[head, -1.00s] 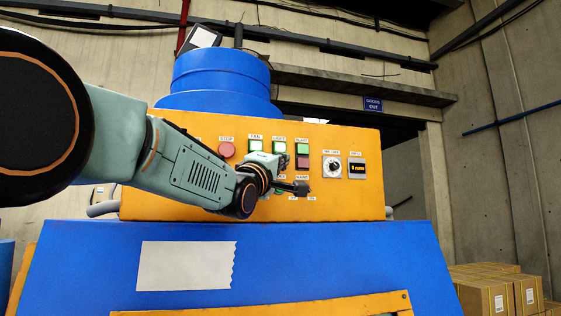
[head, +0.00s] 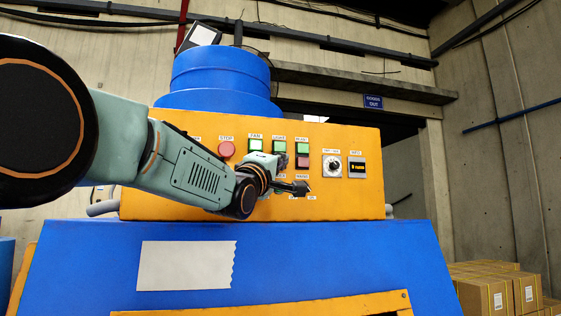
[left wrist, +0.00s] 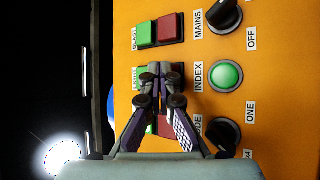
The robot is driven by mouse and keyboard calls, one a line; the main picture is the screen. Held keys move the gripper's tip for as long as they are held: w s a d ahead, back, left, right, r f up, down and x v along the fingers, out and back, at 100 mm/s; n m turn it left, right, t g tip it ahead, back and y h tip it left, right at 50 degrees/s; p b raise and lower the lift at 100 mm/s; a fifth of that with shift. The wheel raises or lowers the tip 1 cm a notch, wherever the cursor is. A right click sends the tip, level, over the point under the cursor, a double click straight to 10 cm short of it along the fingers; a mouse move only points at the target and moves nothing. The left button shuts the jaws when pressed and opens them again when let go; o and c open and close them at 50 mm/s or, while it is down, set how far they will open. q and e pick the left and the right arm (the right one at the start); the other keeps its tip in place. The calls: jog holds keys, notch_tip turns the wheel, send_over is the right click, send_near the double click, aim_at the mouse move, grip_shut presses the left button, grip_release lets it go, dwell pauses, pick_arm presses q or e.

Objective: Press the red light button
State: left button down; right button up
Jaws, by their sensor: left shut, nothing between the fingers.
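The orange control panel (head: 350,205) has a LIGHT column with a green button (head: 279,147). The red light button beneath it is mostly or wholly hidden by my left gripper (head: 300,188) in the head view. In the left wrist view the LIGHT label (left wrist: 135,78) shows, and the shut fingertips of my left gripper (left wrist: 164,70) cover the buttons beside it. The fingers are empty. I cannot tell whether the tips touch the panel. My right gripper is not in view.
BLAST's red button (head: 302,161) and green button (head: 302,147) are close by. A red STOP button (head: 227,149), a FAN green button (head: 255,146) and a dial (head: 332,166) share the panel. A green INDEX button (left wrist: 226,76) sits among knobs. Boxes (head: 495,290) stand lower right.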

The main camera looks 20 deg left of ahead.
pick_arm(q)
jog(key=shift+s, duration=0.1)
jog(key=shift+s+d+b, duration=0.55)
jog(key=shift+s+b, duration=0.05)
jog(key=shift+s, duration=0.05)
jog(key=s+d+b, duration=0.2)
jog(key=s+b, duration=0.1)
jog(key=s, duration=0.1)
jog(key=shift+s+d, duration=0.1)
jog(key=shift+d, duration=0.3)
jog(key=shift+a+f, duration=0.1)
dwell(0.4)
dwell(0.4)
